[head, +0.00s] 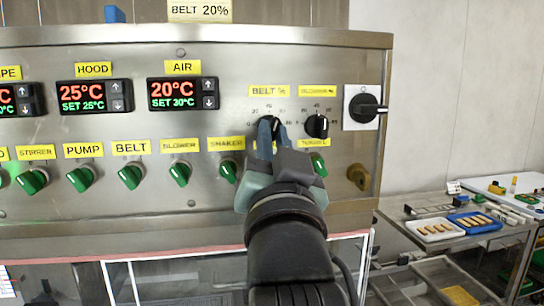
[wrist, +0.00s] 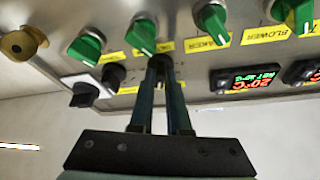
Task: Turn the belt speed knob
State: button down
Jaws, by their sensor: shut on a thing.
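The belt speed knob (head: 274,121) is a small black knob under the yellow "BELT %" label (head: 269,90) on the steel control panel. My gripper (head: 268,130) reaches up to it from below, its narrow blue-grey fingers on either side of the knob. The fingers hide most of the knob and its lower dial marks, so its exact setting cannot be read. In the wrist view, which shows the panel upside down, the knob (wrist: 159,61) sits between the fingertips of my gripper (wrist: 160,70), which is shut on it.
A second black knob (head: 317,126) sits close on the right, then a black rotary switch (head: 366,107). Green knobs, including the shaker knob (head: 229,170), line up below. Temperature displays (head: 183,94) are on the left. A sign above reads "BELT 20%" (head: 200,10). A table with trays (head: 436,229) stands right.

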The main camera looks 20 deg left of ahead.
jog(key=n+g+y+b, duration=0.1)
jog(key=n+b, duration=0.1)
jog(key=n, duration=0.1)
jog(key=n+y+b, duration=0.2)
jog(key=n, duration=0.1)
jog(key=n+g+y+b, duration=0.1)
jog(key=n+b, duration=0.1)
jog(key=n, duration=0.1)
jog(key=shift+w+d+n+g, duration=0.1)
jog(key=shift+d+n+g, duration=0.2)
jog(key=shift+d+n, duration=0.1)
jog(key=shift+w+r+n+g+y+b, duration=0.1)
jog(key=shift+n+g+y+b, duration=0.4)
jog(key=shift+n, duration=0.65)
jog(key=shift+s+r+n+g+y+b, duration=0.1)
jog(key=shift+n+g+y+b, duration=0.35)
jog(key=shift+n, duration=0.75)
jog(key=shift+w+r+n+g+y+b, duration=0.1)
jog(key=shift+n+g+y+b, duration=0.15)
jog(key=shift+n+g+b, duration=0.55)
jog(key=shift+n+t, duration=0.25)
jog(key=shift+n, duration=0.2)
jog(key=c, duration=0.9)
grip_release()
jog(key=shift+w+a, duration=0.1)
jog(key=shift+f, duration=0.15)
jog(key=shift+a, duration=0.1)
jog(key=b+v, duration=0.4)
jog(key=v, duration=0.9)
jog(key=shift+b, duration=0.3)
